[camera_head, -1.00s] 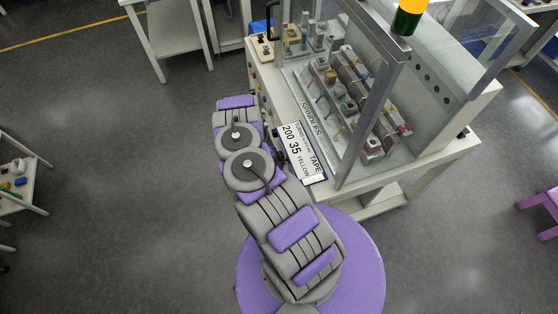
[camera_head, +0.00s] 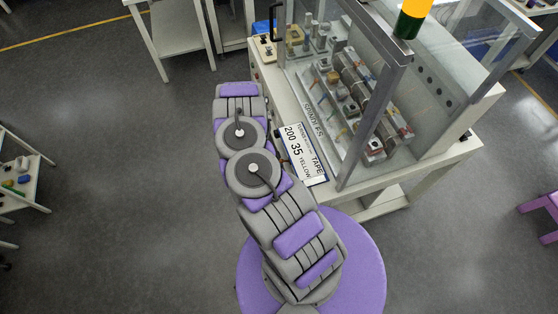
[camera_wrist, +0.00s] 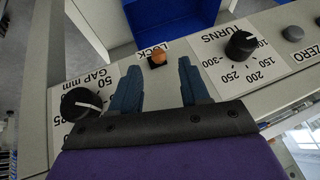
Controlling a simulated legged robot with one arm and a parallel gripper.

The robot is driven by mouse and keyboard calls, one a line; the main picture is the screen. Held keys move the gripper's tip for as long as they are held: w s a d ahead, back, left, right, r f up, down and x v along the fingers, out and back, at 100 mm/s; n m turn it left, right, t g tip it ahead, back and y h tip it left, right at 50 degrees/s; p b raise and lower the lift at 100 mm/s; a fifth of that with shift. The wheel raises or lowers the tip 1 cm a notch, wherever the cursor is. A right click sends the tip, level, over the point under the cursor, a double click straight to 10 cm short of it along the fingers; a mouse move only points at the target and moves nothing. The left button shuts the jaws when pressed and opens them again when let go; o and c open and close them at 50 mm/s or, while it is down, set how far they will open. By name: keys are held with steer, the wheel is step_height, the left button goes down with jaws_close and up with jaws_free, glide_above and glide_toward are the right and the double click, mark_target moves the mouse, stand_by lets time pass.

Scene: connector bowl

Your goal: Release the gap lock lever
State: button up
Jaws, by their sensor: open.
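The lock lever (camera_wrist: 158,58) shows in the wrist view as a small orange-brown knob beside the LOCK label (camera_wrist: 152,47), at the upper middle of the pale panel (camera_wrist: 185,32). The black gap knob (camera_wrist: 81,104) with its GAP mm scale is at the left, outside my left finger. My gripper (camera_wrist: 160,78) is open and empty, its two blue fingers pointing at the panel on either side of the lever's line. The lever appears just beyond the fingertips; I cannot tell how far. In the head view my arm hides most of this panel.
A black turns knob (camera_wrist: 242,45) and a grey zero button (camera_wrist: 292,33) are right of the fingers. A blue bin (camera_wrist: 140,20) is beyond the panel.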

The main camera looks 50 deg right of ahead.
steer(key=v, duration=1)
steer(key=shift+r+p, duration=0.25)
steer(key=shift+p, duration=0.1)
steer(key=shift+a, duration=0.15)
